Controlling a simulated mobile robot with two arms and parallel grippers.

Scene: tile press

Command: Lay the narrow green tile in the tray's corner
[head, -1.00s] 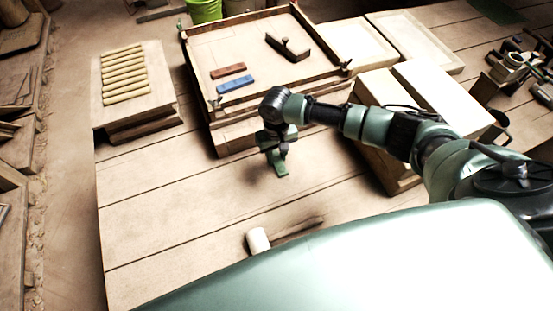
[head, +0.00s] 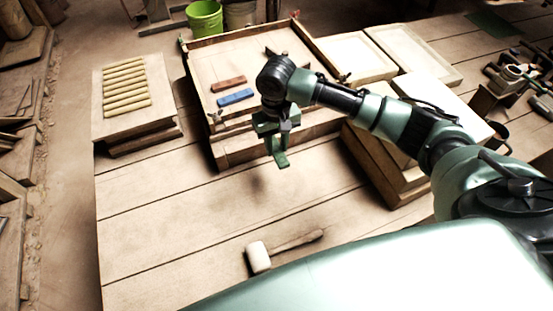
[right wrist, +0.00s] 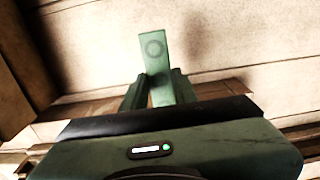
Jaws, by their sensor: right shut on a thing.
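My right gripper (head: 275,143) is shut on the narrow green tile (head: 281,160) and holds it above the table, in front of the tray. In the right wrist view the green tile (right wrist: 154,52) sticks out from between the two fingers (right wrist: 158,90) and has a round mark near its far end. The wooden tray (head: 187,66) stands behind the gripper. A red tile (head: 228,84) and a blue tile (head: 235,97) lie inside it near its front left. The arm hides the tray's front right part. My left gripper is not in view.
A white-headed mallet (head: 258,257) lies on the table near my body. A board with several yellow-green rods (head: 125,84) stands left of the tray. A dark tool (head: 273,51) in the tray is partly hidden. Pale slabs (head: 350,55) lie to the right. The front left table is clear.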

